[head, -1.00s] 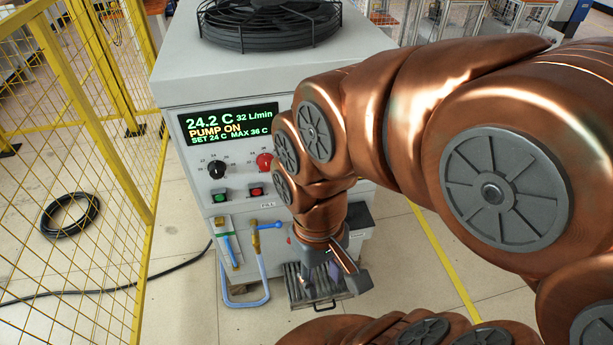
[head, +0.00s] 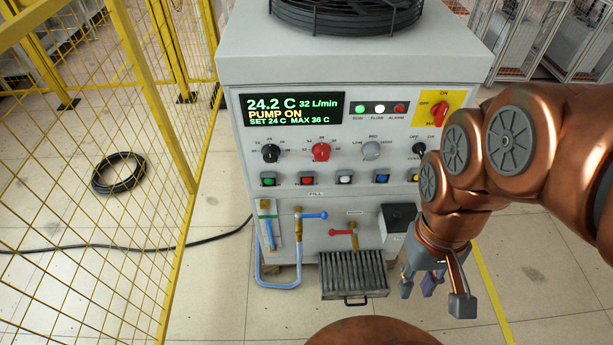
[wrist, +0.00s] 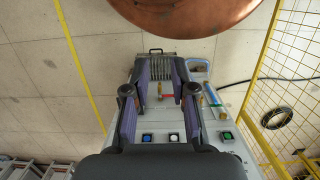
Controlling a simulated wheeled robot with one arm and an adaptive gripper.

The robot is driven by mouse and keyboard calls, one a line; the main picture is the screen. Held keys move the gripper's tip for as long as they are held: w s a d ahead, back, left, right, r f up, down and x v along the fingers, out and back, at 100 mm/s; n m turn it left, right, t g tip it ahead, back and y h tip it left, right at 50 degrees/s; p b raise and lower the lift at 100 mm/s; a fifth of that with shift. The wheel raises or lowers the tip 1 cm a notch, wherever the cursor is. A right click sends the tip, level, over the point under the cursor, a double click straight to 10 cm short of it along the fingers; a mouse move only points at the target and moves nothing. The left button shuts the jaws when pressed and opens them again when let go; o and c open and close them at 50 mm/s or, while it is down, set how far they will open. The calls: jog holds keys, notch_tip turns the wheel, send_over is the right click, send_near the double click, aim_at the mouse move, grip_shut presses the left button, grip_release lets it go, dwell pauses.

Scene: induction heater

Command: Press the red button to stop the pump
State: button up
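The red button (head: 306,179) sits in the button row on the front of the grey pump cabinet (head: 350,58), between the green button (head: 268,179) and the white button (head: 344,178). The display (head: 293,109) reads PUMP ON. My gripper (head: 437,290) hangs low in front of the cabinet's right side, below and right of the red button and apart from it. In the wrist view the fingers of my gripper (wrist: 161,72) are spread with nothing between them. There the green (wrist: 227,136) and white (wrist: 173,138) buttons show, while a finger seems to hide the red one.
A red knob (head: 321,151) sits above the button row. Below it are a blue valve handle (head: 314,215), a red valve handle (head: 342,232) and a protruding drip tray (head: 355,286). A yellow mesh fence (head: 110,180) stands left. Floor in front is clear.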

grip_shut()
dwell(1.1)
